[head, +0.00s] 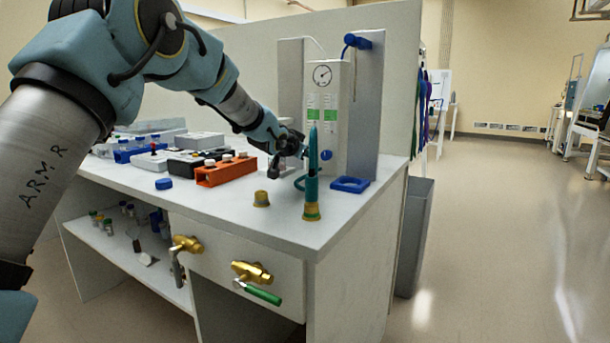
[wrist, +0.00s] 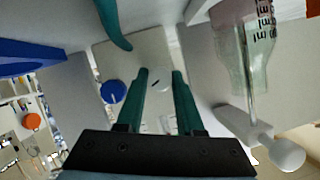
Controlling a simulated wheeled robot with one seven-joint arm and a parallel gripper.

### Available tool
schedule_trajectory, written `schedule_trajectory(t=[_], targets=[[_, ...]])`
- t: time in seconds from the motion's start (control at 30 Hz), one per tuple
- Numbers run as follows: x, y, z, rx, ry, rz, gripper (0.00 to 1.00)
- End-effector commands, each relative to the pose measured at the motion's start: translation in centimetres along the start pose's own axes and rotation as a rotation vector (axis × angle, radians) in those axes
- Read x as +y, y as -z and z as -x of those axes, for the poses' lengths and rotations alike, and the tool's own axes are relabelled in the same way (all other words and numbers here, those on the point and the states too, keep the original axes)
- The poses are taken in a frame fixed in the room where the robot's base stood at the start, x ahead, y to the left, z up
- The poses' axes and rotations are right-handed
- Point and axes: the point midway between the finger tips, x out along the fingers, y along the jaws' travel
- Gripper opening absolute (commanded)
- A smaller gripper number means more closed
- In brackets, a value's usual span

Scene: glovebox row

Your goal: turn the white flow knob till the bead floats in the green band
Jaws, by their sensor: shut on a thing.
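The pale flow panel (head: 341,135) stands on the bench's right end, with a round gauge and two flow scales, each with a green band (head: 313,114). The beads are too small to make out. A blue knob (head: 326,155) sits low on the panel and also shows in the wrist view (wrist: 113,92). The white knob (wrist: 161,84), with a dark mark, sits between my green fingertips in the wrist view. My gripper (wrist: 160,74) is shut on it. In the head view my gripper (head: 300,150) is at the panel's lower left and hides the white knob.
A teal post (head: 312,165) with a hook stands just in front of the panel, close to my gripper. A blue ring base (head: 349,185), a brass piece (head: 261,199) and an orange rack (head: 226,171) are nearby.

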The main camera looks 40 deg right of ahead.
Motion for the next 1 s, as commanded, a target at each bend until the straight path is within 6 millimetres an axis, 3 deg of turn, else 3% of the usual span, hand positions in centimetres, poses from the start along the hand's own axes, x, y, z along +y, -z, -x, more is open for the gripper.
schedule_trajectory(t=[0.03,0.5,1.0], targets=[[0.57,-0.94,-0.4,0.002,0.014,-0.036,0.0],[0.47,-0.78,-0.31,-0.002,0.128,-0.308,0.0],[0.2,-0.3,-0.09,-0.004,0.167,-0.406,0.0]])
